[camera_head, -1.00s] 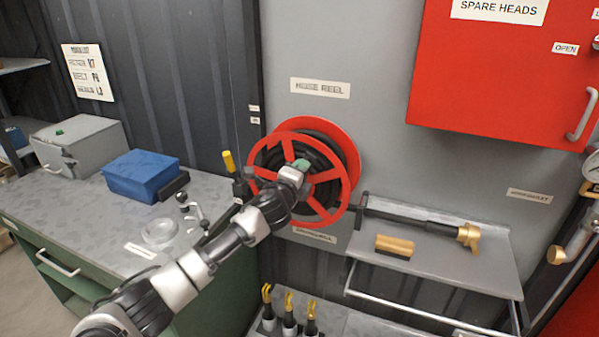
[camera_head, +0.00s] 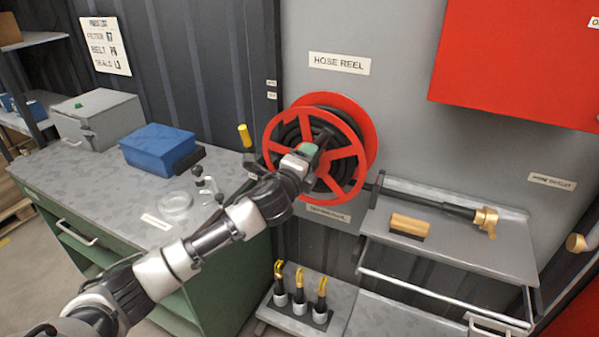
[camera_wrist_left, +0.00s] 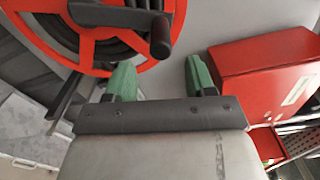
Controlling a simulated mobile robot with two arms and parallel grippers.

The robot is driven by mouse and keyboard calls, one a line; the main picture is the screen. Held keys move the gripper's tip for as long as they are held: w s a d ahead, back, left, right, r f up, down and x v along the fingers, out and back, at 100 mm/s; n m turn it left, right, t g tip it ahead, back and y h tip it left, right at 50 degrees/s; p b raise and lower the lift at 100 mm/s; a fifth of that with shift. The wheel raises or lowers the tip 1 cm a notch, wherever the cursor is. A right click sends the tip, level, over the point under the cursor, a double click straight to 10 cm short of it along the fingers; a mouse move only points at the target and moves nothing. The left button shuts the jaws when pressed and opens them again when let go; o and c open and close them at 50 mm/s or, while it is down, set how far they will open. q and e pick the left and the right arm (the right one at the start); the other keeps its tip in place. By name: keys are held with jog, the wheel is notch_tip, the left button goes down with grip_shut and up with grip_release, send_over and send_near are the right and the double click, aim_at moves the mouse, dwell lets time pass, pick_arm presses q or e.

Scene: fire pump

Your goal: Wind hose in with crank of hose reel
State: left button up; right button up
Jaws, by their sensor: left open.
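The red hose reel (camera_head: 357,170) is on the grey wall panel, with black hose wound inside it. It also shows in the left wrist view (camera_wrist_left: 92,47). Its crank handle (camera_wrist_left: 160,36), a dark grip, shows in the left wrist view; my arm seems to hide it in the head view. My left gripper (camera_head: 307,149) is in front of the reel. In the left wrist view its green fingers (camera_wrist_left: 159,80) are open and empty, apart from the handle, which appears above the gap between them. The hose end with a brass nozzle (camera_head: 486,219) lies on a grey shelf.
A workbench (camera_head: 100,180) at left bears a blue box (camera_head: 157,148) and a grey case (camera_head: 98,122). A yellow-topped lever (camera_head: 245,136) stands left of the reel. A wooden-backed brush (camera_head: 409,224) lies on the shelf (camera_head: 470,252). A red cabinet (camera_head: 520,65) hangs at upper right.

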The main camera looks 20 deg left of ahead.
pick_arm(q)
jog(key=shift+s+a+b, duration=0.1)
jog(key=shift+s+b, duration=0.25)
jog(key=shift+s, duration=1.75)
